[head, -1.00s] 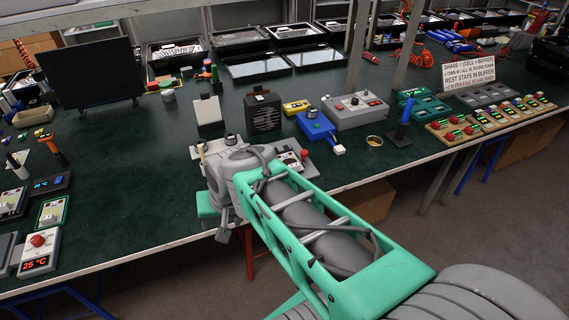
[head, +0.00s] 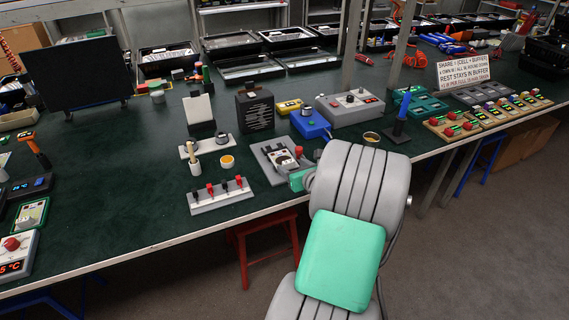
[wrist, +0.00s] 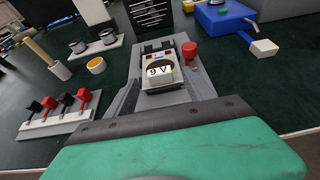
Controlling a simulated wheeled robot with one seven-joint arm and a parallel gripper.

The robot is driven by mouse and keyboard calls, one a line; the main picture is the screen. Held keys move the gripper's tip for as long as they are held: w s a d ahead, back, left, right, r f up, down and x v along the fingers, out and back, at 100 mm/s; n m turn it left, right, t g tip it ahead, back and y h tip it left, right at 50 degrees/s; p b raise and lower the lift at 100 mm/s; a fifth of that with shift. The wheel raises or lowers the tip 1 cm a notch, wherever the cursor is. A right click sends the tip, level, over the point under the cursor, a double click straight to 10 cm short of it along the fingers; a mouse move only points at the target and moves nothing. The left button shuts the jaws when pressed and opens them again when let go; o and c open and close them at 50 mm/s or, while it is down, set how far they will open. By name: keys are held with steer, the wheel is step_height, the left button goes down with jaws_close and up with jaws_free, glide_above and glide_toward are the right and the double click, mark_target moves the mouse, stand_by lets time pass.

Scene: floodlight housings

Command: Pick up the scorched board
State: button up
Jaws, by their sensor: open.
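A small pale board (wrist: 160,76) with a dark patch and a "9 V" label sits in a grey fixture (wrist: 205,88) in the wrist view. It also shows as a small pale piece (head: 281,157) in the head view. I cannot tell for certain whether its dark patch is scorching. My gripper (wrist: 168,108) is open at the near side of the fixture, apart from the board. Its green body fills the bottom of the wrist view. In the head view my gripper (head: 300,179) is mostly hidden by my arm, with a green part showing beside the fixture.
A red knob (wrist: 189,52) stands right of the board. A grey block with red and black clips (head: 220,194) and a holder with cups (head: 206,147) lie to the left. A black vented box (head: 256,111) and a blue box (head: 310,123) stand behind.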

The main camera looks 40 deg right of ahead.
mark_target(283, 157)
steer(key=shift+x, duration=1.2)
steer(key=shift+c, duration=0.5)
jaws_close()
